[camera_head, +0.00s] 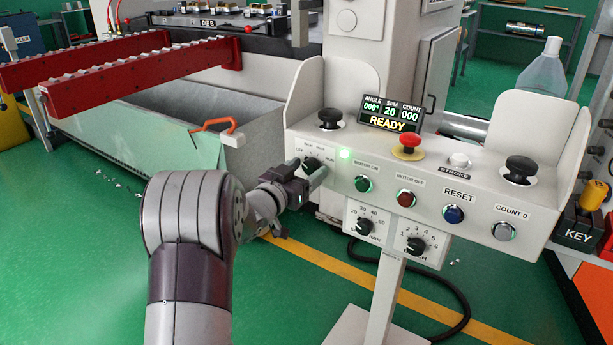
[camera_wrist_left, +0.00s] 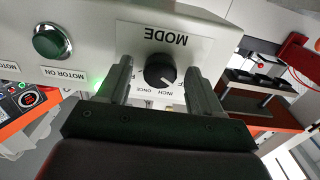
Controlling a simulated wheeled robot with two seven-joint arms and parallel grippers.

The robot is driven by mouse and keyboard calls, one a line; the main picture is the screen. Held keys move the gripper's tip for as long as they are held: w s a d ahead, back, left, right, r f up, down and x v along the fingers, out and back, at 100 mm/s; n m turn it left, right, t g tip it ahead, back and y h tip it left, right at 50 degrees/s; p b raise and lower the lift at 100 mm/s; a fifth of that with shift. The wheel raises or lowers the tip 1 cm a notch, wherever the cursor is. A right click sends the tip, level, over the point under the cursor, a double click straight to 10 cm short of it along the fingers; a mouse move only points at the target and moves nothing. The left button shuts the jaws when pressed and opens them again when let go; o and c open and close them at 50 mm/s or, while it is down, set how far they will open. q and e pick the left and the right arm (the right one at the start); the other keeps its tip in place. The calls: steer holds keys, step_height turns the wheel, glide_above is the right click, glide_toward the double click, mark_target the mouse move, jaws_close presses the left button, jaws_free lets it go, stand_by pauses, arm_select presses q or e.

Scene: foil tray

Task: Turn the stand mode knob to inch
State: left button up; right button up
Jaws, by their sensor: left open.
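The mode knob (camera_head: 312,164) is a black dial at the left end of the white stand panel. In the left wrist view the knob (camera_wrist_left: 159,71) appears upside down under the MODE label. Its white mark points lower right there, towards the OFF side; the exact label is hard to read. INCH and ONCE are printed beside it. My left gripper (camera_head: 310,180) is at the knob, its fingers open. In the wrist view the left gripper (camera_wrist_left: 160,85) has one finger on each side of the knob, with gaps visible. My right gripper is out of view.
The green motor-on button (camera_head: 363,184) and red motor-off button (camera_head: 406,198) sit right of the knob. Black palm buttons (camera_head: 330,118) and a red emergency stop (camera_head: 408,146) stand on top. Two smaller dials (camera_head: 365,226) are below. A grey bin (camera_head: 255,140) is behind.

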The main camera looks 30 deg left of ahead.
arm_select(q)
steer(key=shift+w, duration=0.3)
steer(key=c, duration=1.1)
steer(key=shift+o, duration=0.2)
steer(key=m+b, duration=0.1)
steer(key=m, duration=0.2)
steer(key=shift+f, duration=0.15)
steer(key=shift+m+b, duration=1.25)
steer(key=shift+m, duration=1.05)
steer(key=o, duration=1.1)
steer(key=shift+c, duration=0.2)
